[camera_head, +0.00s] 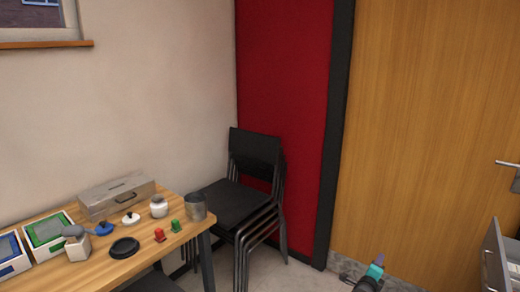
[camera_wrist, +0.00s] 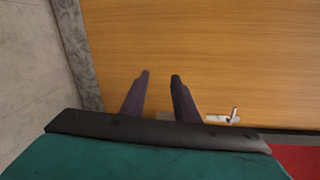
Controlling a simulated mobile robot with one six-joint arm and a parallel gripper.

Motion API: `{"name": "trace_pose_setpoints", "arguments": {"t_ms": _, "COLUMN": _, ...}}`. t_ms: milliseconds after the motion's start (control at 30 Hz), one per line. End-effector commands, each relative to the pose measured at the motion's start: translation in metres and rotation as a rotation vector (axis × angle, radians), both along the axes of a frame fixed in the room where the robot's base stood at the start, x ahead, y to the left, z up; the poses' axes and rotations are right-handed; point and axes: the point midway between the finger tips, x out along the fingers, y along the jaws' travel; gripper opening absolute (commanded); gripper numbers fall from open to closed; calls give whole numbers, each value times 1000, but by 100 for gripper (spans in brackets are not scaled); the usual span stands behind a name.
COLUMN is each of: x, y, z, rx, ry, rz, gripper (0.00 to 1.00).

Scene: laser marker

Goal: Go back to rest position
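My gripper (camera_wrist: 160,76) shows in the wrist view with its two dark fingers apart and nothing between them. Behind the fingers is the wooden door (camera_wrist: 220,45), with its handle (camera_wrist: 222,118) below and to the right of the fingers. In the head view, a dark and teal end part of my arm (camera_head: 372,274) shows at the bottom, in front of the door (camera_head: 430,120).
A wooden table (camera_head: 150,262) at the left bears a grey toolbox (camera_head: 117,197), a metal cup (camera_head: 195,207), a black lid (camera_head: 124,248) and several small items. Stacked black chairs (camera_head: 250,190) stand beside it. An open drawer (camera_head: 494,258) juts in at the right. Some floor (camera_head: 300,277) is clear.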

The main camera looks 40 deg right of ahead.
Motion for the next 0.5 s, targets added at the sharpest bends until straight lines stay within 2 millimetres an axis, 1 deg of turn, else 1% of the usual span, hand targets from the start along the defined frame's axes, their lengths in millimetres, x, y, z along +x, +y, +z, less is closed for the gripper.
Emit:
{"name": "trace_pose_setpoints", "arguments": {"t_ms": 33, "x": 21, "y": 11, "z": -6, "rx": 7, "ry": 6, "rz": 32, "gripper": 28}}
{"name": "trace_pose_setpoints", "arguments": {"t_ms": 100, "x": 45, "y": 24, "z": -14, "rx": 16, "ry": 13, "rz": 70, "gripper": 28}}
{"name": "trace_pose_setpoints", "arguments": {"t_ms": 267, "x": 99, "y": 59, "z": -32, "rx": 44, "ry": 36, "rz": 165, "gripper": 28}}
{"name": "trace_pose_setpoints", "arguments": {"t_ms": 300, "x": 112, "y": 69, "z": -37, "rx": 51, "ry": 43, "rz": 190, "gripper": 28}}
{"name": "trace_pose_setpoints", "arguments": {"t_ms": 467, "x": 162, "y": 110, "z": -58, "rx": 83, "ry": 80, "rz": 291, "gripper": 28}}
{"name": "trace_pose_setpoints", "arguments": {"t_ms": 500, "x": 173, "y": 122, "z": -64, "rx": 91, "ry": 91, "rz": 317, "gripper": 28}}
